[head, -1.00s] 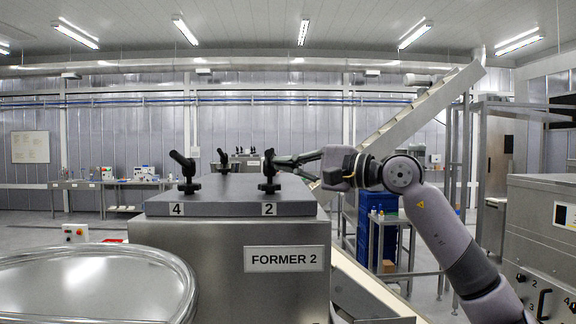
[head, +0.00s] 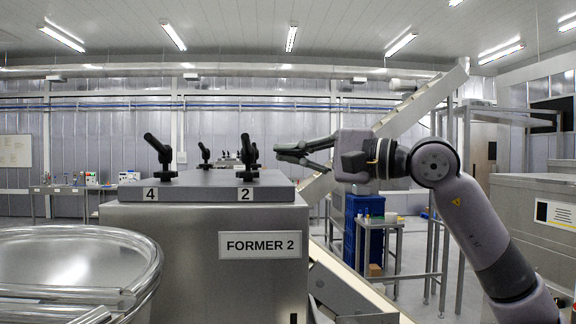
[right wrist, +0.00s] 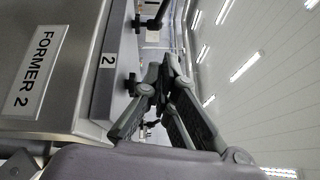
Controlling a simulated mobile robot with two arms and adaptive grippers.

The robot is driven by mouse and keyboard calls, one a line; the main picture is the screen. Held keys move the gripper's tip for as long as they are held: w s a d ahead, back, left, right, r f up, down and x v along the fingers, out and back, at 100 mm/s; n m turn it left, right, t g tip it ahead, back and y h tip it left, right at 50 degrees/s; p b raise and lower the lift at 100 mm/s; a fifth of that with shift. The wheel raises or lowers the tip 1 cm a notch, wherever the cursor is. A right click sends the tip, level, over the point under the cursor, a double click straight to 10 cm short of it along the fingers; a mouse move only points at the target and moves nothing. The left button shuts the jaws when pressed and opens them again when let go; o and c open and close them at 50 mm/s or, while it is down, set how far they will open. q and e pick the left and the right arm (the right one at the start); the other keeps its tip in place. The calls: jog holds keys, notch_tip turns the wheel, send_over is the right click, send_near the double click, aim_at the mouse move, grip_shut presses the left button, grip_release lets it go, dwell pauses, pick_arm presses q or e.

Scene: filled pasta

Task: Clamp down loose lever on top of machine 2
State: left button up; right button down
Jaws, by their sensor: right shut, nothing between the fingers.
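Machine 2 is the steel box marked FORMER 2 (head: 259,245), with a grey top plate bearing black levers. Lever 2 (head: 247,174), at the front right corner, stands nearly upright. Lever 4 (head: 159,152), at the front left, tilts up to the left. A smaller lever (head: 204,154) at the back left also tilts; another dark piece shows just behind lever 2. My right gripper (head: 277,150) is shut and empty, just right of lever 2 and apparently apart from it. In the right wrist view the gripper (right wrist: 163,72) partly hides the plate's far area. My left gripper is not in view.
A round steel bowl (head: 75,262) stands at the front left, close to the machine. A sloping conveyor (head: 420,105) rises behind my right arm. Blue crates (head: 362,225) and a steel stand are to the right. The air above the plate is open.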

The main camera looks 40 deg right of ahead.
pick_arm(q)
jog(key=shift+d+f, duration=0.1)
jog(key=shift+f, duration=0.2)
pick_arm(e)
jog(key=shift+s+a+f, duration=0.1)
jog(key=shift+s+a, duration=0.1)
jog(key=shift+s, duration=0.8)
jog(key=shift+d, duration=0.1)
